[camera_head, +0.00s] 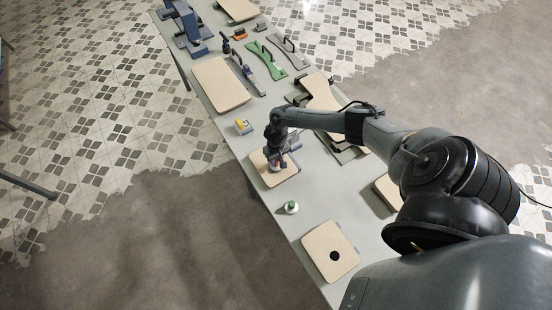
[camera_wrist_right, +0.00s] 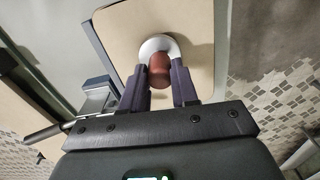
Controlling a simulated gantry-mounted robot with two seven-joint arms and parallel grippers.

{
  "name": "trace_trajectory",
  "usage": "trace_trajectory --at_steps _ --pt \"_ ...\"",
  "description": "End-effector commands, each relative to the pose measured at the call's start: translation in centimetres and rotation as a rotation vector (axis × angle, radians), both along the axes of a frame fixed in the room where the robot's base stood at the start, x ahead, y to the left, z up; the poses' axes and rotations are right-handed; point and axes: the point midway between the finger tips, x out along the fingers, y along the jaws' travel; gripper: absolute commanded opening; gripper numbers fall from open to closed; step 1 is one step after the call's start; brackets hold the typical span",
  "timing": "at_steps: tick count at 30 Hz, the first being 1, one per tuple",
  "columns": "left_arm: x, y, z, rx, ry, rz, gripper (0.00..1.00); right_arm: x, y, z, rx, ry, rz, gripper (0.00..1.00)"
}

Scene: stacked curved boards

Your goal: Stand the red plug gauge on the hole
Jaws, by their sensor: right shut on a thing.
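The red plug gauge (camera_wrist_right: 159,70) is between the fingers of my right gripper (camera_wrist_right: 160,82) in the right wrist view, with a white round base (camera_wrist_right: 158,44) around it. In the head view, my right gripper (camera_head: 277,162) is shut on it, low over a small tan board (camera_head: 287,173). I cannot tell whether the base touches this tan board, which also shows in the right wrist view (camera_wrist_right: 120,30). Any hole under the base is hidden. Another tan board (camera_head: 318,243) nearer the front has an open dark hole (camera_head: 334,256). My left gripper is not in view.
A green-topped white plug (camera_head: 291,207) stands between the two boards. A yellow-and-grey block (camera_head: 243,127) lies behind the gripper. A large tan board (camera_head: 220,84), a green curved tool (camera_head: 268,62) and other boards lie farther back. The left table edge is close.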

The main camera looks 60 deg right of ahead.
Motion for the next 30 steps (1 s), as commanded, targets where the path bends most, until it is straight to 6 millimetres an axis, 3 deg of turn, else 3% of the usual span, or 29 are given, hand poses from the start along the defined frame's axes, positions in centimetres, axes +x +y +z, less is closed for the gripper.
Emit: trace_trajectory --at_steps 30 --pt "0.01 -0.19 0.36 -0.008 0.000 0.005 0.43 0.01 0.00 0.21 0.000 0.000 0.005 0.00"
